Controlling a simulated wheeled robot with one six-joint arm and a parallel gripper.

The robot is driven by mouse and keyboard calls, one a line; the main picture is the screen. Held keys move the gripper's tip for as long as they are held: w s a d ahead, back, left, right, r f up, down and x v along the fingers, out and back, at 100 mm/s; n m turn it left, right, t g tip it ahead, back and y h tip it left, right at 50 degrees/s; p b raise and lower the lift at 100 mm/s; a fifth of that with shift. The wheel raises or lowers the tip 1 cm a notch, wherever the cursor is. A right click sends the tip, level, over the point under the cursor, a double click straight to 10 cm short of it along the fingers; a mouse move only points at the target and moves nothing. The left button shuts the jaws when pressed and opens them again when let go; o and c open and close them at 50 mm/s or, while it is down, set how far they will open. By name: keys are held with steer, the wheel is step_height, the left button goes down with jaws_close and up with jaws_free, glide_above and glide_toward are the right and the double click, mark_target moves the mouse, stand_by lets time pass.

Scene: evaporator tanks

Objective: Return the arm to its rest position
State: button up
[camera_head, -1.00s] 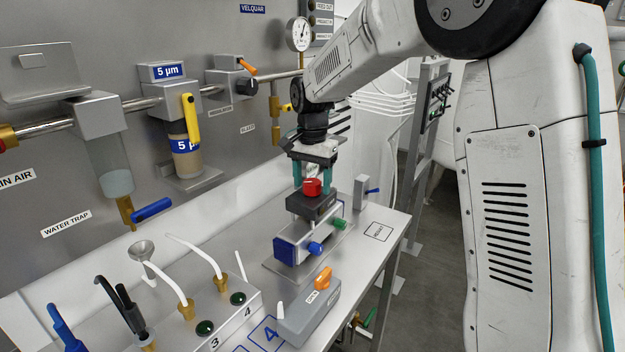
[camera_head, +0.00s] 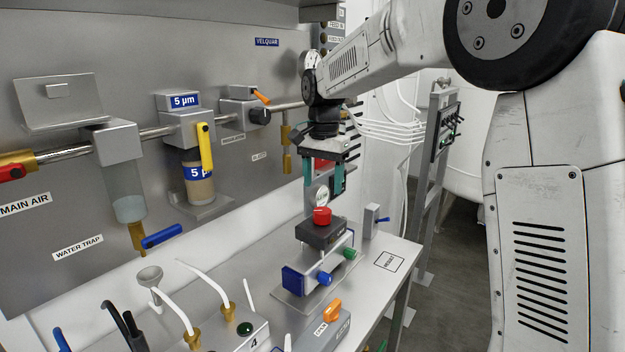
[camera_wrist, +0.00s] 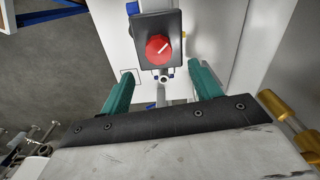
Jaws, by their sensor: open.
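My gripper (camera_head: 324,180) has two teal fingers pointing down and is open and empty. It hangs above a dark block with a red knob (camera_head: 322,216), with a clear gap between fingertips and knob. The block sits on a silver fixture (camera_head: 322,262) with blue and green ends on the bench. In the wrist view, my gripper's fingers (camera_wrist: 163,92) are spread apart, and the red knob (camera_wrist: 159,48) on its dark block shows beyond them.
The steel wall panel at left carries a pipe, a filter with a yellow lever (camera_head: 205,147) and a water trap (camera_head: 128,207). A gauge (camera_head: 309,60) is close behind my wrist. White hoses (camera_head: 395,130) and a metal stand (camera_head: 432,165) are to the right.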

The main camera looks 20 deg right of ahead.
steer(key=shift+s+f+n, duration=0.1)
steer(key=shift+n, duration=0.4)
steer(key=s, duration=0.1)
steer(key=s+f+n, duration=0.1)
steer(key=s, duration=0.1)
steer(key=s+f+n, duration=0.1)
steer(key=shift+s+d+f+g, duration=0.2)
steer(key=shift+s+f+g, duration=0.05)
steer(key=shift+g, duration=0.15)
steer(key=s+d+n+t, duration=0.2)
steer(key=s+n, duration=0.4)
steer(key=s, duration=2.7)
steer(key=shift+s+d+f+n, duration=0.25)
steer(key=shift+d+f+n, duration=0.05)
